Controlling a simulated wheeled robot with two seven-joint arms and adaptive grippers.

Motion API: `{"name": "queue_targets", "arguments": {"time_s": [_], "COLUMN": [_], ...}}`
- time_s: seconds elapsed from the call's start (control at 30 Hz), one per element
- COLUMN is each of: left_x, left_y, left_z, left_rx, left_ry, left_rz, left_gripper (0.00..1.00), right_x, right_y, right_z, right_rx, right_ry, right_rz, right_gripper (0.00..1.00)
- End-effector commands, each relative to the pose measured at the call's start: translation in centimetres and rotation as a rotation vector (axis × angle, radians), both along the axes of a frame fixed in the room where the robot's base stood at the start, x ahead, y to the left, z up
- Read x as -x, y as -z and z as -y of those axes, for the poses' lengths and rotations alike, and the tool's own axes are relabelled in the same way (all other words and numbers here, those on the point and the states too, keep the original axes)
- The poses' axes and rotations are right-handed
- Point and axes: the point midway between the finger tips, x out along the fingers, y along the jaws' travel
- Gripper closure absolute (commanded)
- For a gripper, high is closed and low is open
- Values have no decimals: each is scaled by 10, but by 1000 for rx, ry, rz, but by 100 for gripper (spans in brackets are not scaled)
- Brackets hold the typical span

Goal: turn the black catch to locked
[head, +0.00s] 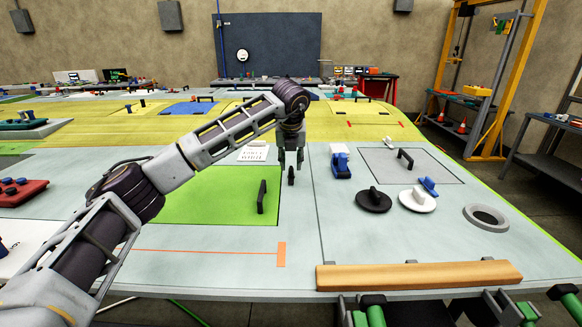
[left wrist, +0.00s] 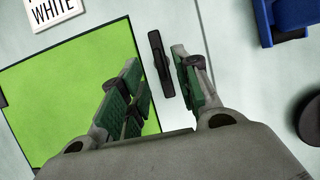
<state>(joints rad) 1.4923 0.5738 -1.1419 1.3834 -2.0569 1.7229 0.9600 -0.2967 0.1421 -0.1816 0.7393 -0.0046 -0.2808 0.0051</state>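The black catch (head: 291,176) is a small dark bar on the pale table skin, just right of the green panel (head: 215,203). In the left wrist view the catch (left wrist: 160,62) lies roughly parallel to the panel's edge, beside the green panel (left wrist: 60,95) and not across it. My left gripper (head: 291,163) points down over the catch. In the left wrist view its fingers (left wrist: 158,75) are apart, with the catch in the gap between the tips; I see no contact. My right gripper is out of view.
A black handle (head: 262,197) stands on the green panel. A blue block (head: 340,163) is right of the gripper. Black (head: 373,201) and white (head: 417,200) discs and a grey ring (head: 486,217) lie farther right. A wooden bar (head: 420,275) lies along the front edge.

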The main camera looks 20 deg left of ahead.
Motion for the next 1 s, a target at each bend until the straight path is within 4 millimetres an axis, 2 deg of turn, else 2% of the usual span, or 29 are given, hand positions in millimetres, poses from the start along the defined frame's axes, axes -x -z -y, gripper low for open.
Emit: {"name": "queue_targets", "arguments": {"time_s": [0.1, 0.3, 0.7, 0.77, 0.97, 1.0], "left_x": [-5, -11, -13, -13, -13, -13], "left_y": [14, 28, 33, 33, 33, 33], "left_z": [-2, -3, -4, -4, -4, -4], "left_rx": [-2, -1, -1, -1, -1, -1], "left_ry": [-1, 0, 1, 1, 1, 1], "left_rz": [-1, 0, 1, 1, 1, 1], "left_gripper": [68, 68, 68, 73, 99, 100], "right_x": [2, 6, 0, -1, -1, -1], "right_y": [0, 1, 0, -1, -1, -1], "right_z": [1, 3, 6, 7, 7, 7], "right_rx": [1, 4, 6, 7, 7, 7], "right_ry": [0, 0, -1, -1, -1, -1], "right_rz": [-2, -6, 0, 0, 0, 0], "right_gripper": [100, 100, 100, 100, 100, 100]}}
